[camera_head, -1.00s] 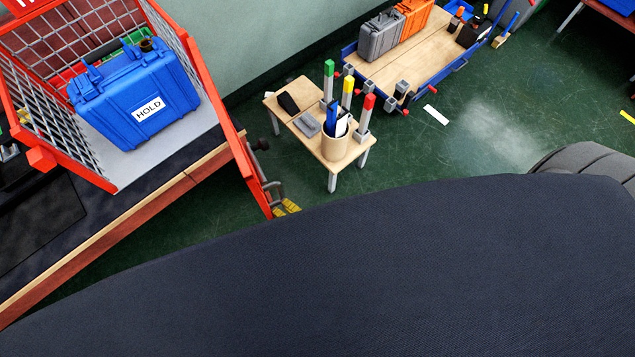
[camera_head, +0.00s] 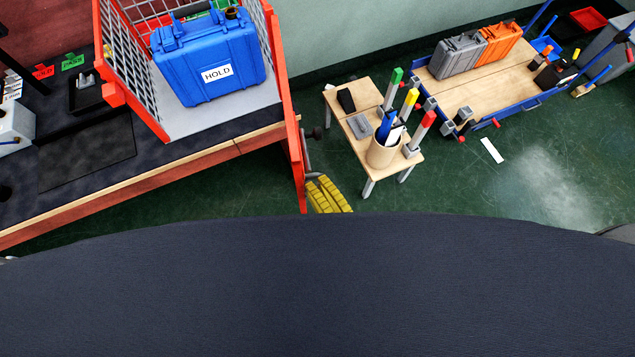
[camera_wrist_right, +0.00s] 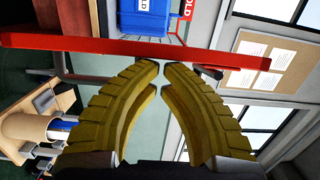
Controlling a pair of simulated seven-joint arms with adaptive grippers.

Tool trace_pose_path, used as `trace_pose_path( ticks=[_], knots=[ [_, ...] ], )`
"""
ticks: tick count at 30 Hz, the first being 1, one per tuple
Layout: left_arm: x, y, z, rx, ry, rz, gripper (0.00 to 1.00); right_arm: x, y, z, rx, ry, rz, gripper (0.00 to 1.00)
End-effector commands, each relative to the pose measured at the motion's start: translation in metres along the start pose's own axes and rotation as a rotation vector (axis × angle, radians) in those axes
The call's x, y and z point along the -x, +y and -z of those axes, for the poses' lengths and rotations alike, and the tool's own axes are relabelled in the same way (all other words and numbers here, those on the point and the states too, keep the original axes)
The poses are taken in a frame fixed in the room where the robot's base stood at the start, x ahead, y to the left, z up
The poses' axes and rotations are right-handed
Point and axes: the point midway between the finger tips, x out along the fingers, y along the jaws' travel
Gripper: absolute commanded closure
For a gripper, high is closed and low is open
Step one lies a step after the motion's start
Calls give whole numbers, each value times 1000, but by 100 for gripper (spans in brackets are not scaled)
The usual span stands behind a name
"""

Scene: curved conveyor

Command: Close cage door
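The red-framed cage (camera_head: 107,88) with grey mesh sides stands on a dark bench at the left. A blue case (camera_head: 208,62) labelled HOLD sits inside it. The red door (camera_head: 296,165) shows nearly edge-on at the cage's right side, jutting toward me, with a grey handle (camera_head: 311,163). The yellow fingers of my right gripper (camera_head: 328,194) are just right of the door's near end. In the wrist view the right gripper's fingertips (camera_wrist_right: 161,68) almost meet, with nothing visible between them, and a red bar (camera_wrist_right: 110,48) crosses just beyond them. My left gripper is not in view.
A small wooden table (camera_head: 338,110) with a pen cup (camera_head: 384,152) and coloured posts stands right of the door. A blue-edged cart (camera_head: 497,85) carries grey and orange cases behind it. A dark rounded surface (camera_head: 320,290) covers the lower view. Green floor shows between.

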Motion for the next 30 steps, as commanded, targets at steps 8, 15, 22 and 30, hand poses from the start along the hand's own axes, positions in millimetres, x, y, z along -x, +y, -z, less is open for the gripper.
trace_pose_path(
  ticks=[8,15,22,30],
  knots=[
    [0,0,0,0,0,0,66,1,-2,2,78,-77,15,100],
    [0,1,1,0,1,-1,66,14,5,-4,171,-216,25,100],
    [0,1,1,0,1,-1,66,36,12,1,230,-351,35,100],
    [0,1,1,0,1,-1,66,69,19,24,244,-476,19,100]
  ],
)
